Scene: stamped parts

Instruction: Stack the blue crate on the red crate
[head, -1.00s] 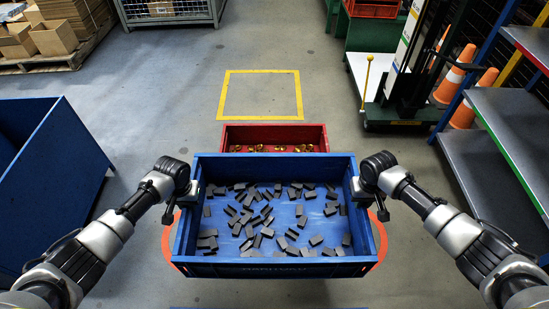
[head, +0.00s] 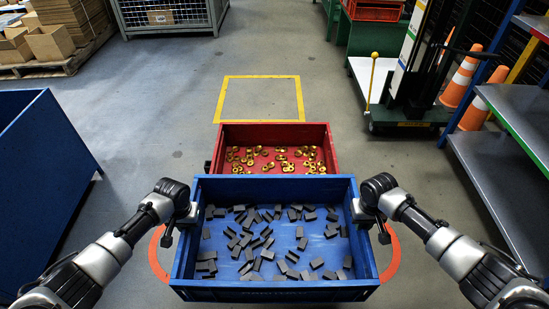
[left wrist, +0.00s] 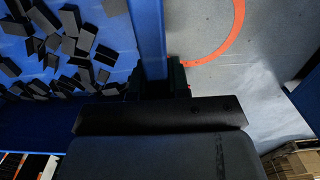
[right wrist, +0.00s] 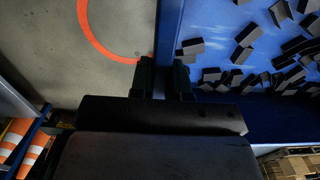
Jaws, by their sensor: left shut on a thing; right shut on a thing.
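The blue crate (head: 275,291), holding many dark grey blocks, is in the near middle of the head view. My left gripper (head: 190,212) is shut on its left wall and my right gripper (head: 361,211) on its right wall. The wall also shows between the fingers in the left wrist view (left wrist: 147,35) and right wrist view (right wrist: 170,30). The crate looks about level. The red crate (head: 275,131), with brass-coloured parts inside, is just beyond it. The blue crate hides the red crate's near side. I cannot tell the height between them.
An orange ring (head: 393,258) on the floor shows around the blue crate. A yellow square (head: 262,77) marks empty floor beyond the red crate. A large blue bin (head: 40,190) stands left. Grey shelves (head: 500,165), cones (head: 461,78) and a green pallet truck (head: 408,115) stand right.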

